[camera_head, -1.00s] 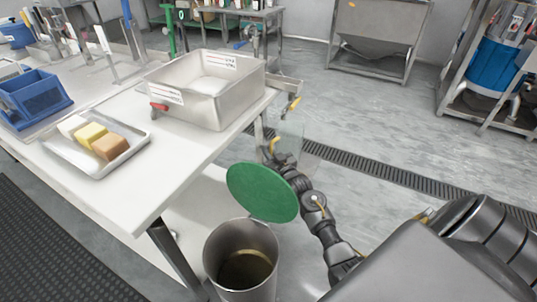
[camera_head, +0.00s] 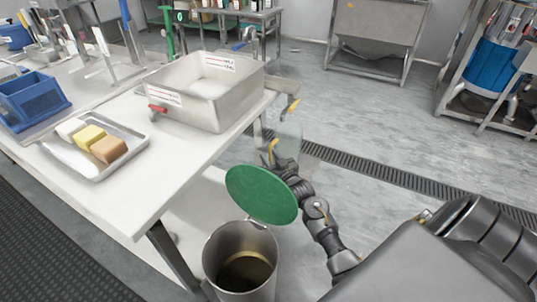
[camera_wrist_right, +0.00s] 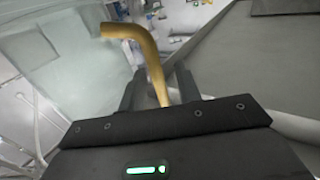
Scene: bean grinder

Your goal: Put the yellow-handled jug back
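The clear jug (camera_head: 289,141) is upright, faint and see-through, in the air just off the table's right end. Its curved yellow handle (camera_head: 273,150) faces left in the head view. My right gripper (camera_head: 284,168) is at the handle, partly hidden behind the green lid. In the right wrist view the yellow handle (camera_wrist_right: 147,60) runs down between the two dark fingers of the right gripper (camera_wrist_right: 158,88), which look closed around it. The clear jug wall (camera_wrist_right: 75,70) fills the left of that view. My left gripper is not in view.
A metal bucket (camera_head: 213,262) with a raised green lid (camera_head: 262,194) stands on the floor below the jug. The white table (camera_head: 120,205) holds a steel tub (camera_head: 207,108) with a yellow-handled tap (camera_head: 293,105), a tray of blocks (camera_head: 148,137) and blue bins (camera_head: 35,100).

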